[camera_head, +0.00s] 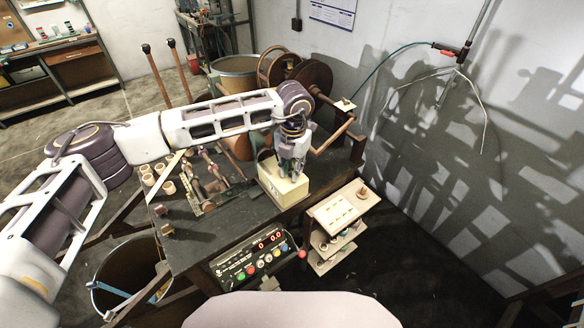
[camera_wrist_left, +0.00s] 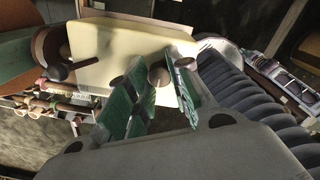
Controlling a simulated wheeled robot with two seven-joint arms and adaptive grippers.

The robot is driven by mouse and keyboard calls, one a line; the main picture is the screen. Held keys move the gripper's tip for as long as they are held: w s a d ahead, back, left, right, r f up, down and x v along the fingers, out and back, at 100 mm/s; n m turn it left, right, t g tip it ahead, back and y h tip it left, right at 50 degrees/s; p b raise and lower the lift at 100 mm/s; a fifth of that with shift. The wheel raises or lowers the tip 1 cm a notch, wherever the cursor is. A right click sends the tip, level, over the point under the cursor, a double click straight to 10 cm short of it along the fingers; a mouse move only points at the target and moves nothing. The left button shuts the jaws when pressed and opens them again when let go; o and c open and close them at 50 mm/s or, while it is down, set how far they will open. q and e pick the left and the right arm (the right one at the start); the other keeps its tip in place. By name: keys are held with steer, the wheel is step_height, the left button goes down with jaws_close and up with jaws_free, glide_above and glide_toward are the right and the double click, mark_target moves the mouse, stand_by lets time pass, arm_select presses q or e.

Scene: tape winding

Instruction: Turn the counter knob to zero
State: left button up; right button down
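A cream box (camera_head: 285,188), which seems to be the counter, sits at the right part of the dark workbench. In the left wrist view, the cream box (camera_wrist_left: 110,45) fills the upper middle. A dark knob (camera_wrist_left: 57,70) sticks out at its left side there. My left gripper (camera_head: 290,170) points down right at the box in the head view. In the wrist view its green-padded fingers (camera_wrist_left: 160,80) stand a small gap apart over the box. A brown round part shows between the fingertips; I cannot tell whether it is gripped. My right gripper is in neither view.
A control panel (camera_head: 250,261) with red digits and buttons is at the bench's front. A small wooden stand (camera_head: 343,207) is to its right. Tools and wooden cups (camera_head: 168,187) lie left of the box. A winding reel (camera_head: 313,80) stands behind. A bucket (camera_head: 125,267) stands at the left front.

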arm_select(q)
jaws_close()
